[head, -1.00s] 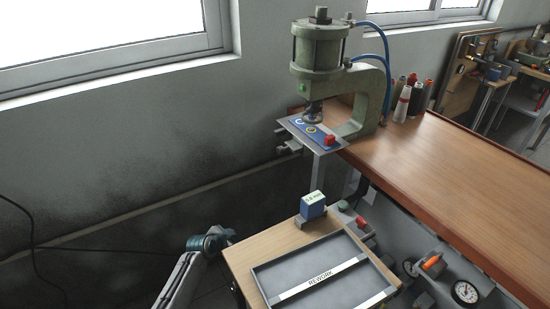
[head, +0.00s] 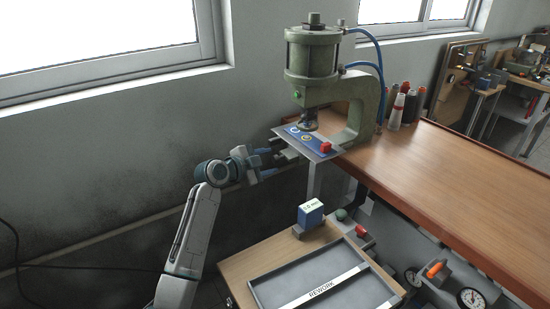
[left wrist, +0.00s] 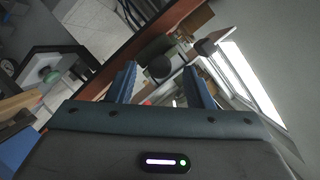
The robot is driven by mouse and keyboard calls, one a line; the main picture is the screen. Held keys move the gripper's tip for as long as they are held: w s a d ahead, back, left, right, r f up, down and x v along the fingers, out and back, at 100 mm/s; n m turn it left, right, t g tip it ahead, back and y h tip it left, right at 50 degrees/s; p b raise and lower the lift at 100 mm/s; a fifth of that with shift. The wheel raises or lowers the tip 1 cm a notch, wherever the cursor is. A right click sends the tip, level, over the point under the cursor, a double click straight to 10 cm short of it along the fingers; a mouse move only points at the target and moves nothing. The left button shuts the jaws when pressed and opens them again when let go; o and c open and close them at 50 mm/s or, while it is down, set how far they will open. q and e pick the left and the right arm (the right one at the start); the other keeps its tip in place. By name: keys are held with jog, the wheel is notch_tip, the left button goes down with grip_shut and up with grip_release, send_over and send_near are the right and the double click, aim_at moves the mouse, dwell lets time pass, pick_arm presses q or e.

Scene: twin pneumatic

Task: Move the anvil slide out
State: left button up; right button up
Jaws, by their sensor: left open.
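The green press (head: 313,70) stands at the left end of the wooden bench. My right gripper is out of view.
A small wooden table (head: 237,271) with a grey REWORK tray (head: 262,296) and a blue box (head: 310,215) stands below the press. Several bottles (head: 397,108) stand behind it. The wall is close behind my left arm. The bench top (head: 450,165) is clear.

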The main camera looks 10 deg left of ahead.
aim_at(273, 160)
pick_arm(q)
jog(key=shift+x, duration=1.85)
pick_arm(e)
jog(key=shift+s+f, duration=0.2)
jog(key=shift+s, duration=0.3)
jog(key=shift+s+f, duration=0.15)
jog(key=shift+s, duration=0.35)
pick_arm(q)
grip_shut()
